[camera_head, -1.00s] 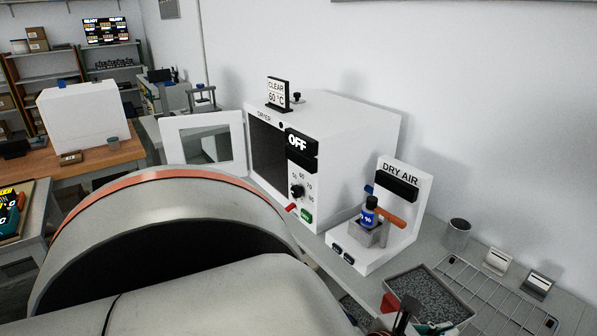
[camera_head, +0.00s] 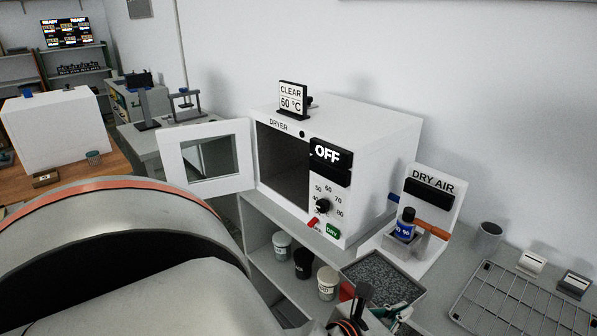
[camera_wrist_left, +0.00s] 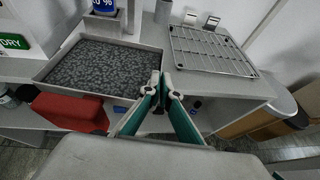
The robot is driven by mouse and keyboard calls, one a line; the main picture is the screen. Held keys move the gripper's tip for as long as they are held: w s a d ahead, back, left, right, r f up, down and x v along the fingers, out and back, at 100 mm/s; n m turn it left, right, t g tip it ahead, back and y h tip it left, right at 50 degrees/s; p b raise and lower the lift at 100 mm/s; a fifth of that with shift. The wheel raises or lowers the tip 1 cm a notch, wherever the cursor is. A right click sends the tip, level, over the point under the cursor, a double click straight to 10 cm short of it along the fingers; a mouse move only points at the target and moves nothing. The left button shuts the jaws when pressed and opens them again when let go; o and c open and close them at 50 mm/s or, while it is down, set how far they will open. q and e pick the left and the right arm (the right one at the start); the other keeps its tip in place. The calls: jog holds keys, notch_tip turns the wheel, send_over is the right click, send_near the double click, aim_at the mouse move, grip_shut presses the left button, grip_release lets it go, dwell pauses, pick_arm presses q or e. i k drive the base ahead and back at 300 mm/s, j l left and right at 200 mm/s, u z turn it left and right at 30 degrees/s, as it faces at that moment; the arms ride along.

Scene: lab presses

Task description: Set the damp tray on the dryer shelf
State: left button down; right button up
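The shallow grey tray (camera_head: 422,294) holds dark speckled grains. It is level in front of the dry air stand; its rim also shows in the left wrist view (camera_wrist_left: 92,93). My left gripper (camera_head: 394,308), with teal fingers, is at the tray's near right corner. In the left wrist view its fingertips (camera_wrist_left: 160,80) are nearly together on the tray rim. The white dryer (camera_head: 365,140) stands left of the tray and reads OFF. Its windowed door (camera_head: 172,160) is swung open to the left, showing the dark chamber (camera_head: 280,165). The shelf inside is not distinct. My right gripper is not seen.
The dry air stand (camera_head: 443,190) with a blue bottle (camera_head: 405,226) is right of the dryer. A wire rack (camera_head: 515,300) and grey cup (camera_head: 488,236) lie farther right. Jars (camera_head: 327,283) stand on the lower shelf.

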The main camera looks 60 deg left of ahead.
aim_at(305, 179)
jog(key=k+j+u, duration=0.1)
jog(key=j, duration=0.75)
jog(key=j+u, duration=0.15)
jog(key=j, duration=0.7)
jog(key=i+j, duration=0.4)
jog(key=j, duration=0.15)
jog(key=k+u, duration=0.05)
